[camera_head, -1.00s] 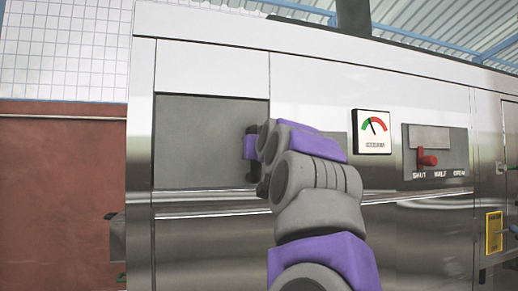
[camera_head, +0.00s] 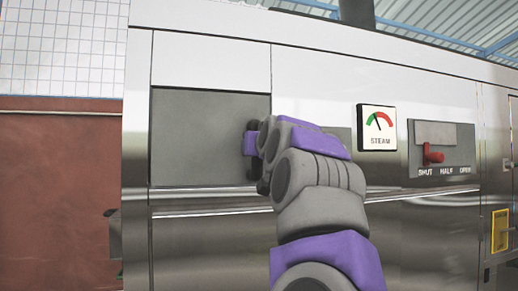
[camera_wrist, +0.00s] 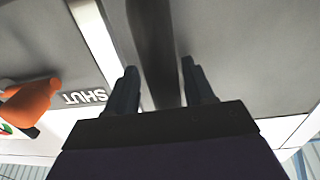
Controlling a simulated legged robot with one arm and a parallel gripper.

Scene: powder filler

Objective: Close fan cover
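The fan cover appears to be the flat grey panel (camera_head: 200,135) at the left of the steel machine. It looks about flush with its frame, but my arm hides part of its right edge. My gripper (camera_head: 251,146) is at that right edge in the head view, mostly seen from behind. In the wrist view my gripper (camera_wrist: 157,68) has its two dark fingers apart. A dark upright strip (camera_wrist: 150,40) shows between them, with a grey surface (camera_wrist: 250,50) to its right. I cannot tell whether the fingers touch the strip.
A steam gauge (camera_head: 377,128) and a lever plate (camera_head: 456,150) with a red lever (camera_head: 433,156) are right of my arm. The lever (camera_wrist: 32,100) is close at the left in the wrist view. A red-brown wall (camera_head: 60,190) stands at the left.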

